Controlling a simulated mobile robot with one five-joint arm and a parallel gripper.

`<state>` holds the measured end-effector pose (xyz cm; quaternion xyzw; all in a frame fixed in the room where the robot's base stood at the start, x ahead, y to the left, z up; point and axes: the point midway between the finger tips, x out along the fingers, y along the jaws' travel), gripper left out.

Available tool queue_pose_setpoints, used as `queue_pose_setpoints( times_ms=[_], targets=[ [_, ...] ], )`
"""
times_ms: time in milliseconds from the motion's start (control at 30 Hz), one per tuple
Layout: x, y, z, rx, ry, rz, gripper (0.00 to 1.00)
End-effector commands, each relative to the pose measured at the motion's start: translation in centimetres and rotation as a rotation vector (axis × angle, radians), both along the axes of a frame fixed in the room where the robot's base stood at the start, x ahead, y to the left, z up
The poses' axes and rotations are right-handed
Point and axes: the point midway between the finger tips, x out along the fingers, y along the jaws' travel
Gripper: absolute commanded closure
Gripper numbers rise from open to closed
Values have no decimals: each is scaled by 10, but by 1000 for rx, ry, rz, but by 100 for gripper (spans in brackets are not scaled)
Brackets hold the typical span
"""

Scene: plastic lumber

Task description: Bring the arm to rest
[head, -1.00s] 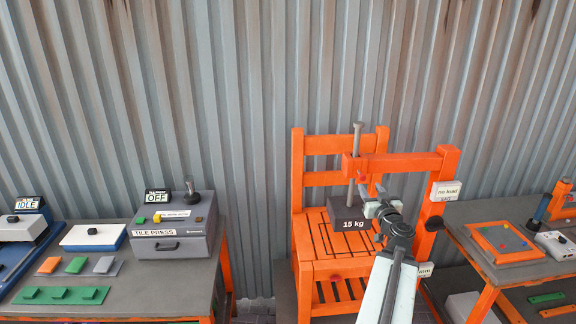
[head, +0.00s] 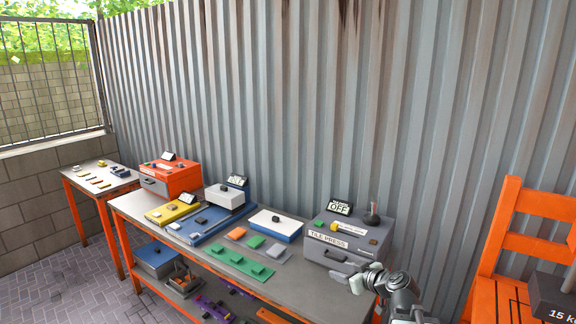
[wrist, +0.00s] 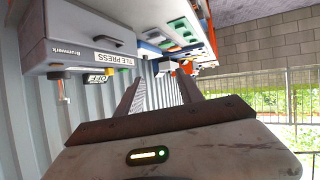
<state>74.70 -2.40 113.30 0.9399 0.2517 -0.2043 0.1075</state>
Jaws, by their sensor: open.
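My gripper (head: 358,277) is in the lower right of the head view, in front of the lower part of the grey tile press (head: 345,243). It also shows in the wrist view (wrist: 160,85), where its two fingers stand apart with nothing between them. The arm is bent low and reaches in from the bottom edge. The tile press, with an OFF sign (head: 340,207), also shows at the upper left of the tilted wrist view (wrist: 85,45). I cannot tell the exact gap between my gripper and the press.
The workbench (head: 285,283) carries green blocks (head: 238,261), a blue-white box (head: 275,225) and an orange machine (head: 171,178). The orange chair (head: 487,260) with the 15 kg weight (head: 552,297) stands at the right. Paved floor (head: 60,275) is open at the left.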

Motion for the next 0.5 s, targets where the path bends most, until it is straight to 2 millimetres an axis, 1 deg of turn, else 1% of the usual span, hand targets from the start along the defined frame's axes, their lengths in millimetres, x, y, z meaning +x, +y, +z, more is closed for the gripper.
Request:
queue_pose_setpoints(
  times_ms=[33,67,100,167,200,233,267,300,333,400,500],
  targets=[
    [-9,38,-23,-18,75,63,56],
    [-16,56,-36,-33,127,93,56],
    [-28,77,-53,-55,204,125,56],
    [-49,103,-80,-96,336,153,56],
    [-66,113,-99,-132,439,151,56],
    [-80,116,-113,-164,527,130,56],
    [-93,111,-124,-194,614,92,56],
    [-109,97,-135,-229,722,15,56],
    [-120,81,-140,-248,795,-58,56],
    [-143,52,-148,-280,933,-222,56],
    [-165,29,-151,-282,1056,-417,56]
  ],
)
